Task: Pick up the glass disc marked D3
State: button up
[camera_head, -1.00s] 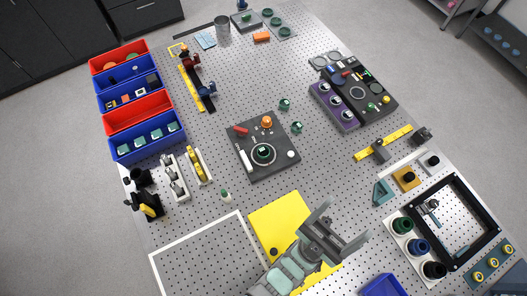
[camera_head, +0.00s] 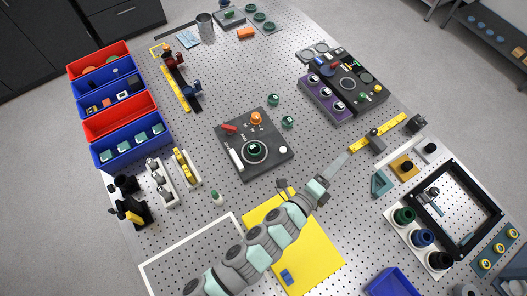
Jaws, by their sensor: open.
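I cannot read a D3 mark on anything, so I cannot tell which thing is that glass disc. Pale round discs lie on the dark panel (camera_head: 367,98) at the upper right, too small to read. Small round green pieces stand near the centre, one (camera_head: 274,99) behind another (camera_head: 288,121). My arm reaches up from the lower left over the yellow sheet.
Red and blue bins (camera_head: 129,148) line the left edge. A yellow rail (camera_head: 390,126) with a grey block stands right of my gripper. A black square frame (camera_head: 481,189) and a white rack of dark round pieces (camera_head: 391,214) are at the right.

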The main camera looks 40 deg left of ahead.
jog(key=s+a+f+m+g+y+b, duration=0.2)
jog(key=s+a+f+m+g+y, duration=0.3)
jog(key=a+f, duration=0.4)
jog(key=m+g+y+b, duration=0.1)
jog(key=m+g+y, duration=0.1)
jog(key=g+y, duration=0.3)
send_near(254, 150)
jog(key=x, duration=0.3)
jog(key=shift+s+a+f, duration=0.15)
jog(key=shift+s+a, duration=0.05)
jog(key=shift+a, duration=0.1)
jog(key=x, duration=0.4)
jog(key=shift+w+f, duration=0.1)
jog(key=shift+w, duration=0.5)
jog(key=shift+w+a+f, duration=0.15)
jog(key=shift+a+f, duration=0.2)
jog(key=shift+c, duration=0.2)
jog(key=c, duration=1.4)
jog(key=shift+r, duration=0.15)
